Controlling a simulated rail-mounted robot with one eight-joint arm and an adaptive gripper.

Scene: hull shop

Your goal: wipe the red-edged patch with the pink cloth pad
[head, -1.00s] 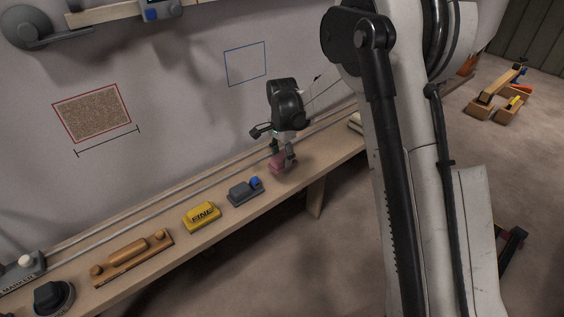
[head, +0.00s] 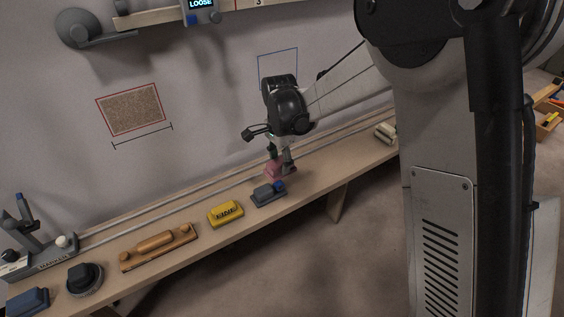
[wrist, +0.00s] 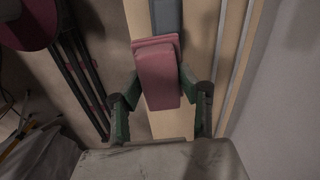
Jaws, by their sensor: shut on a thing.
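The red-edged patch (head: 130,110) is a tilted rectangle of brown speckled grime on the pale wall, at the left of the head view. The pink cloth pad (head: 272,172) is at the bench, behind the grey-blue block and partly hidden by my fingers. My gripper (head: 281,163) is shut on the pad, well to the right of and below the patch. In the wrist view the pad (wrist: 158,78) sits between the two fingers of my gripper (wrist: 160,88). I cannot tell whether the pad touches the bench.
The bench (head: 200,262) carries a grey-blue block (head: 268,194), a yellow block (head: 226,213), a wooden float (head: 158,248) and a dark round knob (head: 84,278). A blue-edged square (head: 278,67) is on the wall behind my gripper. A shelf (head: 240,5) runs above. The wall between is clear.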

